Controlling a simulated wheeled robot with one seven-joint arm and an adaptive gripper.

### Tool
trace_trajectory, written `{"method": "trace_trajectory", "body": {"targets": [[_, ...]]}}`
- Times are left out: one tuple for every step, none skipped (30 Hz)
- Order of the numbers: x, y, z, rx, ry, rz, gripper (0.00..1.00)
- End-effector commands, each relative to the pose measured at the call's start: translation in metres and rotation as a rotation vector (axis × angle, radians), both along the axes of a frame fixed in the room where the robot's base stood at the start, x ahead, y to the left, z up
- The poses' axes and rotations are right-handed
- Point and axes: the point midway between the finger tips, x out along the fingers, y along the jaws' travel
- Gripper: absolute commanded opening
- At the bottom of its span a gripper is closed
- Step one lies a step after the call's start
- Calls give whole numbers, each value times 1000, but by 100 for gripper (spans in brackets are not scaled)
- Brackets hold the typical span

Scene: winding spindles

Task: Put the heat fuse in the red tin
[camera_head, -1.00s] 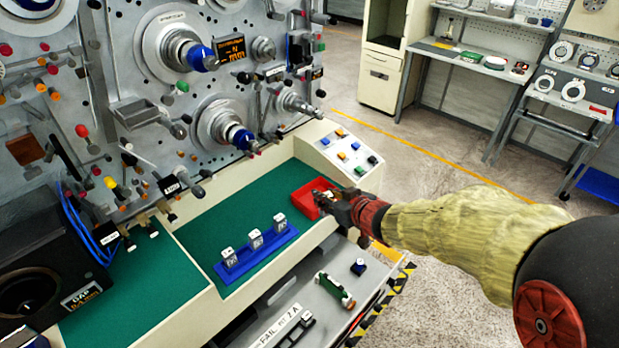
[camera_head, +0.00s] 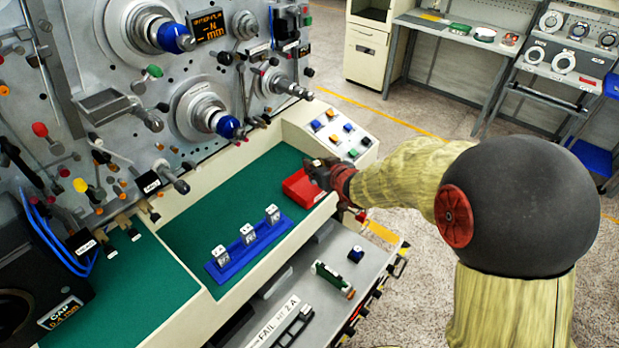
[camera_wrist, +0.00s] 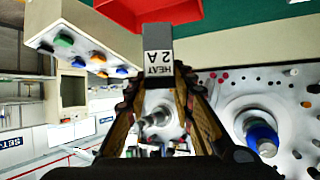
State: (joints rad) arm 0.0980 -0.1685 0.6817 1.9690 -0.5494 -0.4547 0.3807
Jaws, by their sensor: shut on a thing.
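The red tin (camera_head: 301,191) stands on the green mat at the right end of the bench recess. Its red wall also shows at the top of the wrist view (camera_wrist: 172,12). My gripper (camera_head: 322,172) is at the tin's far right side in the head view and hides part of it. In the wrist view my gripper (camera_wrist: 158,78) is shut on the heat fuse (camera_wrist: 158,52), a grey block labelled "HEAT 2 A". The fuse lies just beside or over the tin's edge; I cannot tell the height between them.
A blue rack (camera_head: 226,271) with three white-topped blocks stands on the green mat (camera_head: 190,232). A sloped button panel (camera_head: 343,138) rises behind the tin. Spindles (camera_head: 212,115) stick out of the machine face. A metal shelf below holds a green part (camera_head: 333,279) and a blue block (camera_head: 355,254).

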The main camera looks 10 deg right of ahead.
Motion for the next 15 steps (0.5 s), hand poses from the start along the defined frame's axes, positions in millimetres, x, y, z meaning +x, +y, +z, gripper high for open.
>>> {"method": "trace_trajectory", "body": {"targets": [[12, 1, -9, 0, 1, 1, 0], [15, 1, -17, 0, 3, 2, 0], [21, 2, -24, 0, 3, 2, 0], [25, 2, -29, 0, 3, 1, 0], [29, 2, -34, 0, 2, 1, 0], [34, 2, -39, 1, 2, 2, 0], [37, 3, -42, 0, 1, 2, 0], [40, 3, -45, -1, 1, 3, 0], [43, 3, -48, -1, 0, 3, 0], [45, 3, -50, 0, 0, 1, 0], [46, 3, -51, 0, -1, 1, 0], [48, 3, -52, 0, -1, 1, 0], [49, 3, -53, 0, -1, 1, 0], [50, 3, -54, 0, -1, 1, 0], [51, 3, -56, 0, -1, 1, 0]]}}
